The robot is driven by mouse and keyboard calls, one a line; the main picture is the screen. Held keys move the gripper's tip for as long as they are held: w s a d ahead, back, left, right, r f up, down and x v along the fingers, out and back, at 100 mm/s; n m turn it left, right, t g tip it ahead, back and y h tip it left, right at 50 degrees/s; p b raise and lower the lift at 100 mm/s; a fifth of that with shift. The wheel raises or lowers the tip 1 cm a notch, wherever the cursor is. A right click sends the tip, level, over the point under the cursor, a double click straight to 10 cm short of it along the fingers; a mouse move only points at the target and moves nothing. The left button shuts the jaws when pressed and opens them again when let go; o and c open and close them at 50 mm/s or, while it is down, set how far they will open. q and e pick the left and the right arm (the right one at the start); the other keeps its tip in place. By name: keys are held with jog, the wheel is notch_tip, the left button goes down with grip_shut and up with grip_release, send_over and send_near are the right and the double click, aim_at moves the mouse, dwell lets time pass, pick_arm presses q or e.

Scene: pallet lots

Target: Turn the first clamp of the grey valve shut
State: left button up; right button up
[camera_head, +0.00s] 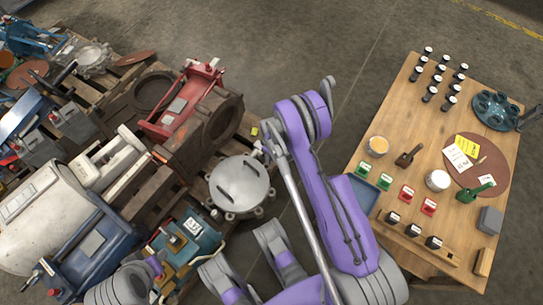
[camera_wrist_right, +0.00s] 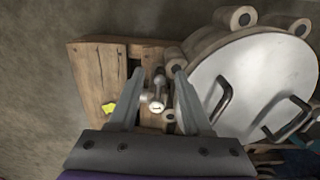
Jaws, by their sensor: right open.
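The grey valve (camera_head: 240,184) is a round grey body with a flat lid, two bar handles and several clamps around its rim, on a pallet left of my right arm. Its lid (camera_wrist_right: 235,85) fills the right of the right wrist view. My right gripper (camera_wrist_right: 157,73) is open at the rim. A small metal clamp with a round-ended bolt (camera_wrist_right: 156,104) shows between its fingers, with no grip on it. The right finger is close beside the lid's edge. In the head view my right arm largely hides this gripper. My left gripper cannot be made out.
A wooden pallet (camera_wrist_right: 98,82) with a yellow tag (camera_wrist_right: 109,108) lies under the gripper. Red (camera_head: 185,105) and teal (camera_head: 190,240) machines crowd around the valve. A wooden table (camera_head: 400,130) with small goods stands at the right. Bare floor lies between.

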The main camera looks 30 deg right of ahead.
grip_shut()
dwell(0.3)
